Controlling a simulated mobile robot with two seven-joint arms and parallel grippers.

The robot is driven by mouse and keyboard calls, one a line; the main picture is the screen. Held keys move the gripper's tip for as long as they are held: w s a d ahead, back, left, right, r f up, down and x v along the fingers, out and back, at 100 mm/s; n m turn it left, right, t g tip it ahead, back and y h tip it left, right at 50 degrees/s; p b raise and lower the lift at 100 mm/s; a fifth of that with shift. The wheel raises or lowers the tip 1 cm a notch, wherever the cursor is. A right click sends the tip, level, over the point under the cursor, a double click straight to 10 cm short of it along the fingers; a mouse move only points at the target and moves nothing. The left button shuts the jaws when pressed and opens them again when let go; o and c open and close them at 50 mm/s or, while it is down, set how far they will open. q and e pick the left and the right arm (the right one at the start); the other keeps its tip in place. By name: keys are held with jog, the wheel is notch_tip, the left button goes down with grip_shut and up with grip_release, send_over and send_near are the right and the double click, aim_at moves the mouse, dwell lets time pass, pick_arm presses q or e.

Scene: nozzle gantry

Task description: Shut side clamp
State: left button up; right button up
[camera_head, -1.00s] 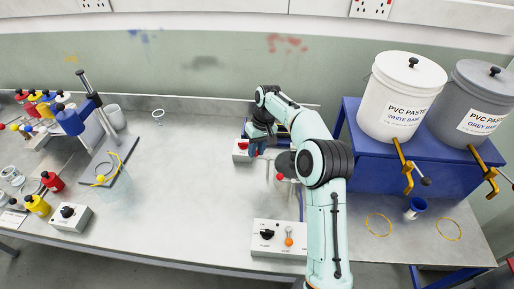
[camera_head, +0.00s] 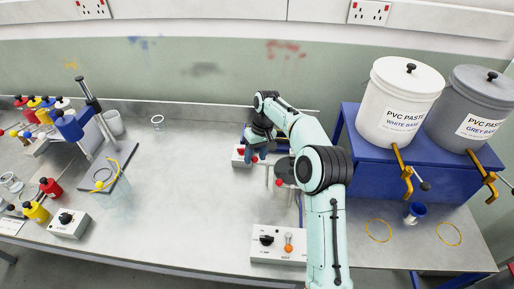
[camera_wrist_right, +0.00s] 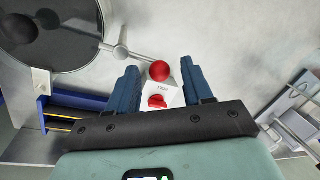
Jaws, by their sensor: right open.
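A lever with a red ball knob (camera_wrist_right: 160,71) runs from a metal hub (camera_wrist_right: 120,52) beside a dark round disc (camera_wrist_right: 45,30) in the right wrist view; it looks like the clamp's handle, but I cannot be sure. My right gripper (camera_wrist_right: 167,88) is open, with its blue fingers on either side of the red ball. Contact cannot be told. In the head view the right gripper (camera_head: 259,150) is at the back of the bench, and my arm hides much of the device. My left gripper is not in view.
A small white box with a red dial (camera_wrist_right: 160,101) lies between the fingers in the wrist view. A switch box (camera_head: 279,243) stands at the bench front. Paste buckets (camera_head: 398,104) stand on a blue stand at right. The middle bench (camera_head: 185,190) is clear.

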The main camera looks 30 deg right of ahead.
notch_tip(320, 180, up, 13)
jog(key=d, duration=0.2)
jog(key=shift+s+d, duration=0.15)
jog(key=shift+d, duration=0.05)
dwell(0.7)
